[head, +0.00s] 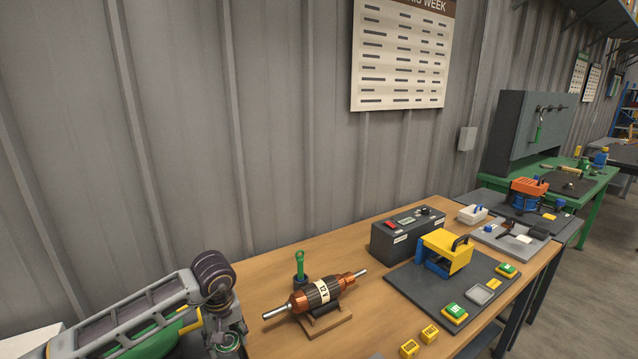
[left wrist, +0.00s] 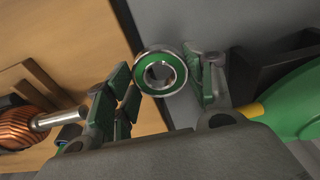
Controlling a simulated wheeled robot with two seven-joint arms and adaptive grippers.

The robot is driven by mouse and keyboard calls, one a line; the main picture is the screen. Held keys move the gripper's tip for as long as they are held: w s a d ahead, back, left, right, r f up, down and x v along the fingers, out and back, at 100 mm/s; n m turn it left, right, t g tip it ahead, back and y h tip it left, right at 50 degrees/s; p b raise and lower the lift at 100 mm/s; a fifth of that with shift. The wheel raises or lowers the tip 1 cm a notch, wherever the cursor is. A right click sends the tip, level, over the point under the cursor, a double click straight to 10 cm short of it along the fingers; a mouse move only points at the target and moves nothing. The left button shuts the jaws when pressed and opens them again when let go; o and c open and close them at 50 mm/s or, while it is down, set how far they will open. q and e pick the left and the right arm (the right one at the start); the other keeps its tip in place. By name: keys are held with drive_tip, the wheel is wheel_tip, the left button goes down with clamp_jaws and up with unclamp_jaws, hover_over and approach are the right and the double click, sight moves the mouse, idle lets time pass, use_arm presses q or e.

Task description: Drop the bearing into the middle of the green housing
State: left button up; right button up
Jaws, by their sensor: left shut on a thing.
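My left gripper (head: 232,342) is low in the head view, at the left end of the wooden bench. In the left wrist view its fingers are shut on the bearing (left wrist: 146,83), a silver ring with a green face and an open centre. In the head view the bearing shows only as a small green ring (head: 229,343) between the fingers. A green body with a yellow band, probably the green housing (head: 160,336), is largely hidden behind my left arm. It also shows at the right of the left wrist view (left wrist: 285,105). My right gripper is not in view.
A copper-wound rotor (head: 325,292) lies on a wooden stand right of the gripper, with its shaft toward it. A green-handled tool (head: 299,265) stands behind it. A dark box (head: 405,234) and a mat with a yellow device (head: 444,250) are further right.

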use_arm(q)
drive_tip(key=m, duration=0.2)
drive_tip(key=f+m, duration=0.1)
drive_tip(key=m, duration=0.1)
drive_tip(key=d+m, duration=0.1)
drive_tip(key=m, duration=0.1)
drive_tip(key=shift+w+f+h, duration=0.2)
drive_tip(key=shift+w+h, duration=0.15)
drive_tip(key=shift+h, duration=0.05)
